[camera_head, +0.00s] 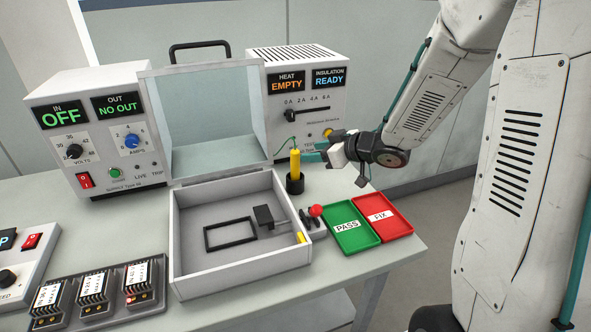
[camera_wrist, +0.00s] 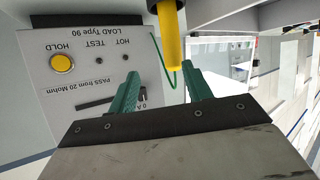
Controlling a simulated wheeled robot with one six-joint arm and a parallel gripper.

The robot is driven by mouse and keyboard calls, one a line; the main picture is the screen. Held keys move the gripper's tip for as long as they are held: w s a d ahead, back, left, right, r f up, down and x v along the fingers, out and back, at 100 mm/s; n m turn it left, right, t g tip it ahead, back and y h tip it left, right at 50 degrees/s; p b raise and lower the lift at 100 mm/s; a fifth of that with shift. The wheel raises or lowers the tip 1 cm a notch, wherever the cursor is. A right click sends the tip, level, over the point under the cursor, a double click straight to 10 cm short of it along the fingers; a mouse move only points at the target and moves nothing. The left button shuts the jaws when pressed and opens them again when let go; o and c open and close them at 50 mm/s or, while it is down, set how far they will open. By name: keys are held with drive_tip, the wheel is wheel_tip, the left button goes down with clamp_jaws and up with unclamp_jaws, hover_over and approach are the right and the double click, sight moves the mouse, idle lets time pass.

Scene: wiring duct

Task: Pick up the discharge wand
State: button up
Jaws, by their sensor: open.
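The discharge wand (camera_head: 295,164) is a yellow rod with a green cord at its top. It stands upright in a black round holder (camera_head: 295,184) on the table, right of the open grey box. In the wrist view the yellow wand (camera_wrist: 170,40) shows at the top, in line with the gap between the fingers. My gripper (camera_head: 318,150) is at the upper part of the wand, on its right side. Its green fingers (camera_wrist: 160,90) are open and apart, with the wand's end lying between or just beyond them; I cannot tell exactly how deep.
A load unit (camera_head: 308,95) stands close behind the wand. The open grey box (camera_head: 240,262) is left and in front. A red-knobbed lever (camera_head: 316,211), a green PASS tray (camera_head: 352,228) and a red FIX tray (camera_head: 383,217) lie in front. A power supply (camera_head: 100,130) stands at left.

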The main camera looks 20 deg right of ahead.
sight(295, 155)
drive_tip(key=w+a+f+y, duration=0.1)
drive_tip(key=w+a+f, duration=0.2)
drive_tip(key=w+a, duration=0.2)
drive_tip(key=shift+a+n+g, duration=0.3)
drive_tip(key=shift+a, duration=0.1)
drive_tip(key=shift+w, duration=0.1)
clamp_jaws()
